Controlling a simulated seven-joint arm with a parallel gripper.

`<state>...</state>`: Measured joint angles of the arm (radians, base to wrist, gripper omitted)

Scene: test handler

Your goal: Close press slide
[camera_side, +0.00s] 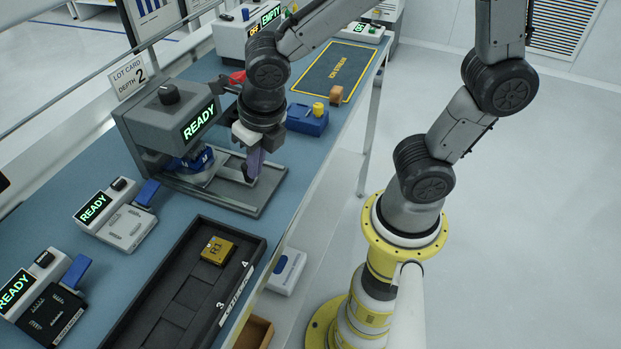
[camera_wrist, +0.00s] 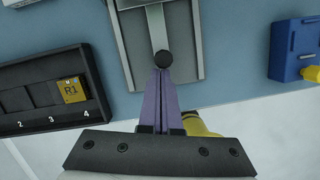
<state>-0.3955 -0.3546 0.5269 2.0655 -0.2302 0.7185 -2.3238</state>
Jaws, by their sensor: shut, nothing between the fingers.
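The press (camera_side: 150,125) is a grey machine with a lit "READY" sign, standing on the blue bench. Its flat grey base with the slide track (camera_side: 262,200) reaches out in front, toward the bench edge. The track also shows in the wrist view (camera_wrist: 186,40). A round black knob (camera_wrist: 162,59) sits at the near end of the slide's light bar (camera_wrist: 157,25). My gripper (camera_side: 251,174) is low over the outer end of the track. Its purple fingers (camera_wrist: 162,72) are shut and empty, with tips right at the knob; whether they touch it, I cannot tell.
A black tray (camera_side: 250,238) with a gold "R1" block (camera_side: 217,250) lies on the near side. A blue fixture (camera_side: 307,121) with a yellow knob stands beyond the press. Two "READY" testers (camera_side: 115,220) (camera_side: 45,300) are at lower left. The bench's front edge is close to the track.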

